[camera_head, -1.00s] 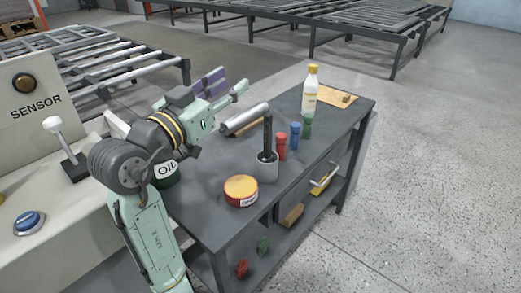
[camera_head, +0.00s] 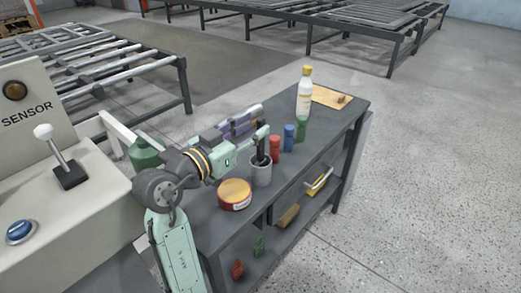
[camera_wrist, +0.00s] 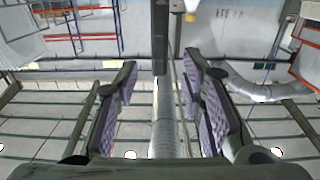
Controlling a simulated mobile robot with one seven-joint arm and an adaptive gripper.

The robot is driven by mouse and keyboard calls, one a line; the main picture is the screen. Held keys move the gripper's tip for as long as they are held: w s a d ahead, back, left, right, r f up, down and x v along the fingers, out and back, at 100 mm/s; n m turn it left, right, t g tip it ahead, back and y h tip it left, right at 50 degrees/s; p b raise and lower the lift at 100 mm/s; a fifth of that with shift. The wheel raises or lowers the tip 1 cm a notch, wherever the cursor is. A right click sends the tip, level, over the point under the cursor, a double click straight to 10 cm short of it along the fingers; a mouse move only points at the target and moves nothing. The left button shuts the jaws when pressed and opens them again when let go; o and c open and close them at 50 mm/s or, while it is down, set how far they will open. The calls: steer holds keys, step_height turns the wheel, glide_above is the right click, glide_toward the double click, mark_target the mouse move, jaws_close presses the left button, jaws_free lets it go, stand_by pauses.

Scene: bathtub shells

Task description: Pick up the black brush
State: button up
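The black brush (camera_head: 261,152) stands handle up in a grey cup (camera_head: 261,173) on the dark table. Its lower end is hidden inside the cup. My gripper (camera_head: 256,132) is beside the upper handle and partly covers it in the head view. In the wrist view my gripper (camera_wrist: 162,110) is open, with purple pads wide apart. A dark upright bar, seemingly the brush handle (camera_wrist: 160,38), shows between the fingertip lines, apart from both pads. I cannot tell how far in front of the fingers it is.
A red-yellow tin (camera_head: 235,194) stands in front of the cup. Red (camera_head: 275,150), blue (camera_head: 289,137) and green (camera_head: 301,130) bottles stand close behind it. A white bottle (camera_head: 304,95) and wooden board (camera_head: 330,97) are at the far end. A green container (camera_head: 144,154) is left.

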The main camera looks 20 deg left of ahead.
mark_target(258, 124)
steer(key=x, duration=0.3)
steer(key=shift+w+d+p, duration=0.15)
steer(key=shift+w+p, duration=0.15)
steer(key=shift+p, duration=0.05)
jaws_close()
